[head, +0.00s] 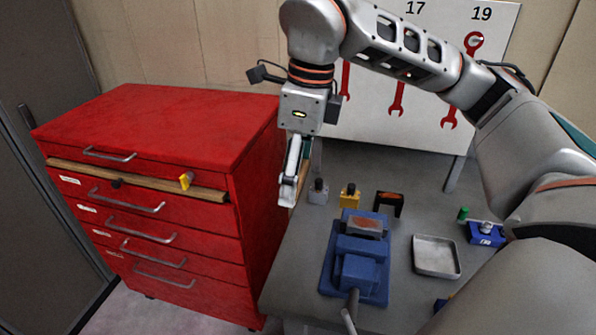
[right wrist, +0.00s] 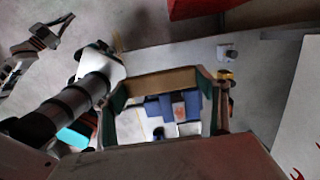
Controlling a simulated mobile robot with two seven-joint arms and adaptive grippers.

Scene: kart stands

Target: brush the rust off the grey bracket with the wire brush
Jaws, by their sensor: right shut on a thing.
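The grey bracket (head: 366,226), with a reddish-brown rust patch on top, sits at the far end of the blue vise (head: 345,245). The patch also shows between my right fingers in the right wrist view, on the bracket (right wrist: 180,110). My right gripper (head: 289,190) points down beyond the bench's left edge, beside the red cabinet and left of the vise. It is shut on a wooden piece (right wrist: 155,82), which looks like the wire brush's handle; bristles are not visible. What looks like my left gripper (right wrist: 40,40) is small in the right wrist view; its opening is unclear.
A metal tray (head: 436,272) and blue box (head: 485,236) are to the right. The red drawer cabinet (head: 170,125) stands left. Red wrenches hang on the board (head: 425,130).

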